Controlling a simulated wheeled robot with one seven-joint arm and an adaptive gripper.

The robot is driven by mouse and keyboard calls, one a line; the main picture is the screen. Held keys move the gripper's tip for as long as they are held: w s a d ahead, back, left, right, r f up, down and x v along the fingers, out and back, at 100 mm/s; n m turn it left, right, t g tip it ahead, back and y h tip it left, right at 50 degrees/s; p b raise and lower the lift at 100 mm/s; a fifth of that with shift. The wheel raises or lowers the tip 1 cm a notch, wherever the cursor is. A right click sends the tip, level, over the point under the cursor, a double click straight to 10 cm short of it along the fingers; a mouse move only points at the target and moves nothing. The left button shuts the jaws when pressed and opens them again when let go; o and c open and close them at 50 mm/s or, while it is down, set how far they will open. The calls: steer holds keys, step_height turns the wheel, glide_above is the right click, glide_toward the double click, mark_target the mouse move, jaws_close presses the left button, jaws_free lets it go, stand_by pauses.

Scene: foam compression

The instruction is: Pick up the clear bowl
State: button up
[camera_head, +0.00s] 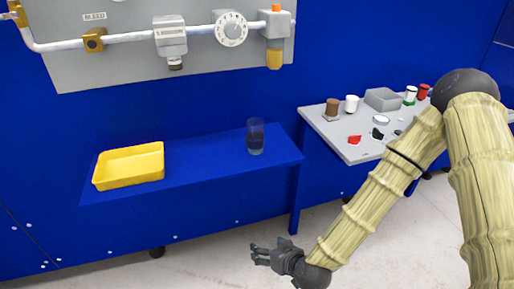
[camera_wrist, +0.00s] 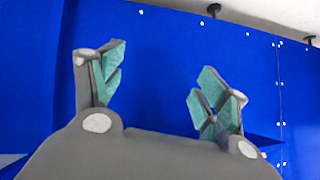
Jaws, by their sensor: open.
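A small, shallow, pale round dish (camera_head: 381,120) lies on the grey side table at the right; it may be the clear bowl, but it is too small to be sure. My gripper (camera_head: 259,255) is low in front of the blue bench, over the floor, well to the left of and below the dish. In the wrist view its two fingers (camera_wrist: 160,88) stand wide apart with nothing between them. That view shows only blue panels behind them and no bowl.
The grey side table (camera_head: 352,153) also holds a brown cup (camera_head: 332,107), a white cup (camera_head: 351,103), a grey bin (camera_head: 382,99), cans and small red and black pieces. The blue bench (camera_head: 200,187) bears a yellow tray (camera_head: 128,166) and a dark see-through glass (camera_head: 255,138).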

steer(key=w+a+r+t+b, duration=0.2)
steer(key=w+r+t, duration=0.2)
steer(key=w+r, duration=0.55)
steer(key=t+b, duration=0.1)
steer(key=t, duration=0.3)
glide_toward(258, 146)
steer(key=x, duration=0.3)
steer(key=b+x, duration=0.1)
steer(key=x, duration=0.1)
steer(key=shift+w+d+r, duration=0.15)
steer(key=shift+w+r, duration=0.1)
steer(key=shift+r, duration=0.15)
steer(key=shift+f+b+x, duration=0.2)
steer(key=shift+b+x, duration=0.05)
steer(key=shift+x, duration=1.1)
steer(key=shift+f+b+x, duration=0.2)
steer(key=shift+x, duration=1.15)
steer(key=shift+w+a+r, duration=0.1)
steer(key=shift+w+a, duration=0.15)
steer(key=shift+a, duration=0.1)
steer(key=c, duration=1.4)
steer(key=shift+r, duration=0.15)
